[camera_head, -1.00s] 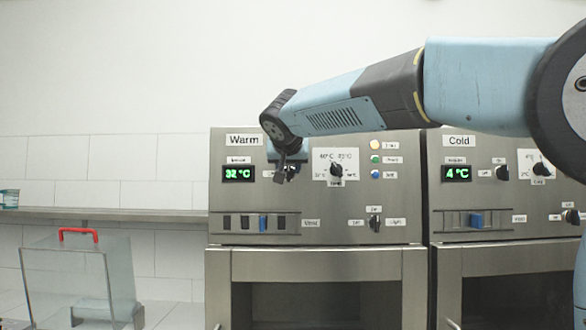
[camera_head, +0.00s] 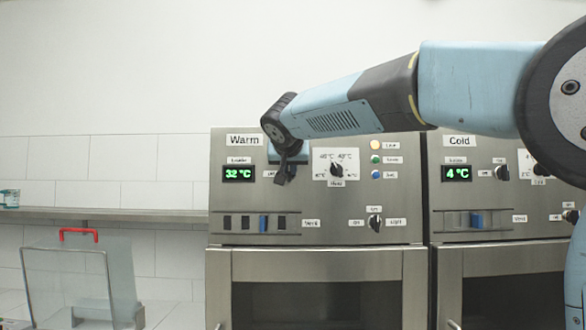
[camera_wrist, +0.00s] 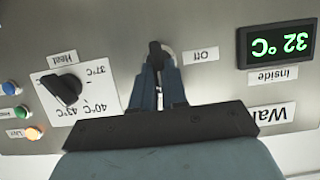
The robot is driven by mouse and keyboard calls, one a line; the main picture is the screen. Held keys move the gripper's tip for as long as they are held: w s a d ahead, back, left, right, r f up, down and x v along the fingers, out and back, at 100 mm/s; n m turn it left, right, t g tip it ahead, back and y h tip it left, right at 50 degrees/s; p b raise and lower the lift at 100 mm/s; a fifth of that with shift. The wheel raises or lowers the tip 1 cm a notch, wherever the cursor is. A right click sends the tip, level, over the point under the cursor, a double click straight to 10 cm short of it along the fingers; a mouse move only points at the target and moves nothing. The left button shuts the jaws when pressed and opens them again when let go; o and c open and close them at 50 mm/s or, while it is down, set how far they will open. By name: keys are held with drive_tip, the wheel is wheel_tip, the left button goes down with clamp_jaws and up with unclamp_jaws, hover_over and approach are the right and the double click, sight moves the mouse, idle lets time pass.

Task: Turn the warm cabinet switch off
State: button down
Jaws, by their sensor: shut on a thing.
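The Warm cabinet (camera_head: 315,228) is a steel panel with a green 32 °C display (camera_head: 240,174). Its switch, a small black knob (camera_wrist: 155,52), is between my gripper's fingers in the wrist view, beside the "Off" label (camera_wrist: 201,55). That view is upside down. My gripper (camera_wrist: 158,84) is shut on the knob. In the head view my gripper (camera_head: 287,172) covers the switch, between the display and the heat dial (camera_head: 336,170). How far the knob is turned is hard to tell.
Yellow, green and blue lamps (camera_head: 375,160) sit right of the heat dial. Below are slide switches (camera_head: 262,223) and another knob (camera_head: 375,223). The Cold cabinet (camera_head: 500,232) stands to the right. A clear box with a red handle (camera_head: 78,233) is at left.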

drive_tip(key=shift+f+n+h, duration=0.1)
drive_tip(key=shift+n+h, duration=0.4)
drive_tip(key=shift+a+f+n+t+h, duration=0.4)
drive_tip(key=shift+n+h, duration=0.55)
drive_tip(key=shift+n, duration=1.1)
drive_tip(key=shift+a+f+n+t+h, duration=0.35)
drive_tip(key=shift+n+h, duration=0.65)
drive_tip(key=shift+n, duration=1.1)
drive_tip(key=shift+a+f+n+t+h, duration=0.2)
drive_tip(key=shift+n+t+h, duration=0.55)
drive_tip(key=shift+n, duration=1.3)
drive_tip(key=shift+f+h, duration=0.1)
drive_tip(key=shift+h, duration=0.2)
drive_tip(key=c, duration=1.2)
unclamp_jaws()
drive_tip(key=shift+o, duration=0.2)
